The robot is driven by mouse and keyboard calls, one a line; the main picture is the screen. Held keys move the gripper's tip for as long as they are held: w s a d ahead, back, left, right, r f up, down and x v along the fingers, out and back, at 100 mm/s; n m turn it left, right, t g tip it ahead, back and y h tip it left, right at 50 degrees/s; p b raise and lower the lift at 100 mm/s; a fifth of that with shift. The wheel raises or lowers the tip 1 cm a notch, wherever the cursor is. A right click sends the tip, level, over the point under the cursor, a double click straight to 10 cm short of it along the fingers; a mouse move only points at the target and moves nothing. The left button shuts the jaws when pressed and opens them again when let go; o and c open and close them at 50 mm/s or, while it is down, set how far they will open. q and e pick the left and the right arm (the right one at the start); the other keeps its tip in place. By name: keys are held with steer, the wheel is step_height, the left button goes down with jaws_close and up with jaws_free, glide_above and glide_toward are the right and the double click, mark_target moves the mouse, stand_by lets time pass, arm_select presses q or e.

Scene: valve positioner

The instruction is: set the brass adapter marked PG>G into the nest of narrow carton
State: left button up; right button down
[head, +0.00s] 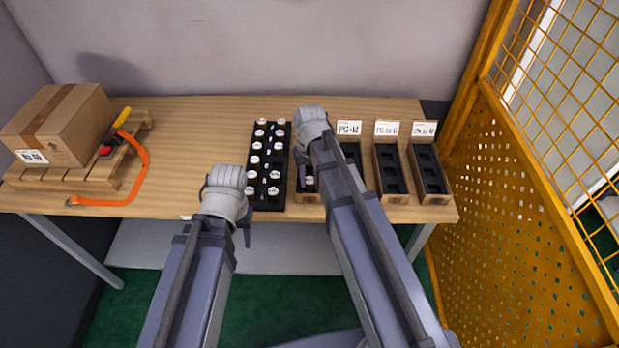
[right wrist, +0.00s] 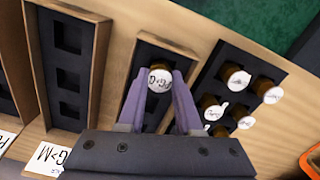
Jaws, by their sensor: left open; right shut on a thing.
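My right gripper (right wrist: 158,82) is shut on a brass adapter (right wrist: 159,79); its white cap carries dark marking that looks like PG>G upside down. The adapter is over a narrow wooden carton (right wrist: 190,58) with a black insert, between the rack and another carton. I cannot tell whether it is above a nest or partly in it. In the head view my right arm covers much of this carton (head: 306,198), and a white cap (head: 309,181) shows near its front. My left gripper (head: 246,236) is open and empty, in front of the table's front edge.
A black rack (head: 262,207) holds several white-capped adapters left of the carton. More labelled cartons (head: 391,196) stand to the right. A cardboard box (head: 60,125) on a pallet and an orange strap (head: 143,160) lie far left. A yellow mesh fence (head: 500,170) bounds the right.

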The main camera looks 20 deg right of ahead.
steer(key=shift+f, duration=0.25)
steer(key=c, duration=0.5)
jaws_free()
steer(key=shift+r, duration=0.15)
step_height(320, 180, up, 8)
steer(key=p, duration=0.7)
steer(key=shift+p, duration=0.35)
steer(key=s+a+n, duration=0.1)
steer(key=s+a, duration=0.2)
steer(key=s, duration=0.1)
steer(key=s+a+f+n+b, duration=0.1)
steer(key=s+a, duration=0.3)
steer(key=s, duration=0.1)
steer(key=s+a+n+h, duration=0.1)
steer(key=s+a+n, duration=0.1)
steer(key=s, duration=0.3)
steer(key=shift+s+a+f, duration=0.15)
steer(key=shift+a+f, duration=0.15)
steer(key=shift+a, duration=0.45)
